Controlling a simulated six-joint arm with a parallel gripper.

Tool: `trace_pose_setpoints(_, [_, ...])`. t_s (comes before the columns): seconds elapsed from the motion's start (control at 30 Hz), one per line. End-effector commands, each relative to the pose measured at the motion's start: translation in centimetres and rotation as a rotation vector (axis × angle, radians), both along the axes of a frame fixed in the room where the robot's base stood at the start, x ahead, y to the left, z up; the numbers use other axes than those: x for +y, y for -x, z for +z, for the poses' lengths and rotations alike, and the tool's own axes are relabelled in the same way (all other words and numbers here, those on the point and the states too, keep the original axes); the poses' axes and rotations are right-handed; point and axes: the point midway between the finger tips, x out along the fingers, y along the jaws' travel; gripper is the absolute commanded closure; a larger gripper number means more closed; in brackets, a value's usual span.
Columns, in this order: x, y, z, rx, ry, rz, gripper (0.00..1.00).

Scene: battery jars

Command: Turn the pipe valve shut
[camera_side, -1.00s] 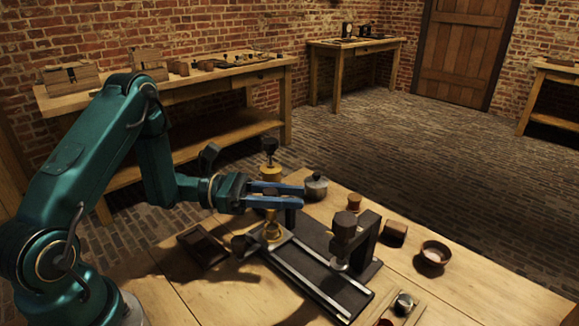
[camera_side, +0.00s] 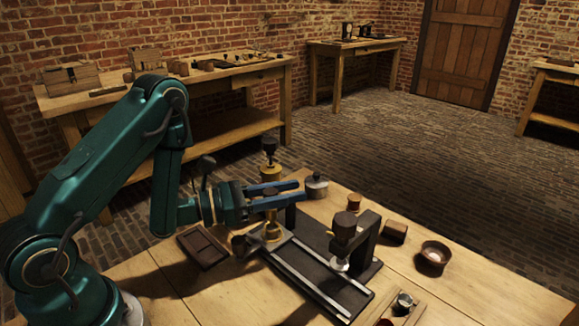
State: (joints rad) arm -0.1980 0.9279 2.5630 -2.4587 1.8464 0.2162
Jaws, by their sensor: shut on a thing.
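The brass pipe valve (camera_side: 272,232) stands at the far left end of a dark rail fixture on the wooden table. My gripper (camera_side: 290,195) reaches in level from the left, its two blue fingers at the top of the valve. The fingers are shut on the valve's handle, which is mostly hidden between them. Whether the valve is open or closed cannot be told from this view.
A dark upright press (camera_side: 352,240) stands on the fixture to the right. A dark tray (camera_side: 202,247) lies left of the valve. A lidded metal pot (camera_side: 316,187) and a brass-based piece (camera_side: 270,171) stand behind my gripper. A bowl (camera_side: 434,254) sits at right.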

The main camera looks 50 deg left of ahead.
Motion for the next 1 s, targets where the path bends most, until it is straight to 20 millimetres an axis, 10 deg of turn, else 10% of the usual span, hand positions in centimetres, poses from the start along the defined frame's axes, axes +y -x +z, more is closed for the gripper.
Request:
trace_pose_setpoints(0.27, [0.07, -0.13, 0.00, -0.003, -0.003, 0.002, 1.00])
trace_pose_setpoints(0.3, [0.07, -0.13, 0.00, -0.003, -0.003, 0.002, 0.54])
trace_pose_setpoints(0.37, [0.06, -0.13, 0.01, -0.003, -0.003, 0.002, 0.36])
trace_pose_setpoints(1.0, [-0.05, 0.09, 0.08, -0.005, -0.002, -0.098, 0.36])
